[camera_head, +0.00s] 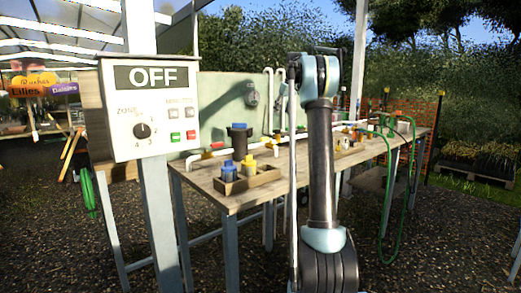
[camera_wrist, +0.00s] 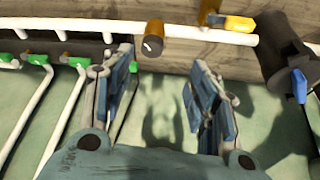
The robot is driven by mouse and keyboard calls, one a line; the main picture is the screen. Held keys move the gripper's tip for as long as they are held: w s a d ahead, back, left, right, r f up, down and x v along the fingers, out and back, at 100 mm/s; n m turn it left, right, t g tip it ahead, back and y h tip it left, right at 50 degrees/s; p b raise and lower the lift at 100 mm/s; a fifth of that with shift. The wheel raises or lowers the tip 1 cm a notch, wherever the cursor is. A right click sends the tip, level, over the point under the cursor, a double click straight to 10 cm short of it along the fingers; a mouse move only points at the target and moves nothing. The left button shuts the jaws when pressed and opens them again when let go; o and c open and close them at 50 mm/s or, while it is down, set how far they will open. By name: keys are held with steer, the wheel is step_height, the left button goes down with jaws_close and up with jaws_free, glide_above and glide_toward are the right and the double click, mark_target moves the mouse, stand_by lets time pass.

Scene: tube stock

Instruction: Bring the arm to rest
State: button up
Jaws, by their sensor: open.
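My arm stands upright in the middle of the head view, with its pale blue upper joint near the top; my gripper cannot be made out there. In the wrist view my gripper (camera_wrist: 165,95) is open, its two blue-grey fingers wide apart with nothing between them. Beyond the fingertips a white pipe (camera_wrist: 95,24) runs across a wooden surface. A brown cylindrical fitting (camera_wrist: 153,39) on it lies ahead of the gap between the fingers, apart from them.
A control box (camera_head: 152,107) reading OFF stands on a post at the left. A wooden workbench (camera_head: 233,198) carries a small tray of blue and yellow parts, a dark cylinder (camera_head: 239,141) and white pipes. A green hose (camera_head: 385,200) hangs at its right. Gravel ground is open in front.

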steer(key=s+a+f+m+g+h, duration=0.1)
steer(key=s+f, duration=0.3)
steer(key=s, duration=1.3)
steer(key=s+a+f+m, duration=0.1)
steer(key=s+a+f, duration=0.15)
steer(key=s, duration=1.55)
steer(key=s+d+f+m+h, duration=0.1)
steer(key=s+f+m, duration=0.2)
steer(key=s+f, duration=2.5)
steer(key=s, duration=0.2)
steer(key=shift+s+d+g, duration=0.15)
steer(key=shift+s+g, duration=0.2)
steer(key=shift+g, duration=0.05)
steer(key=shift+w+f, duration=0.25)
steer(key=shift+w, duration=0.2)
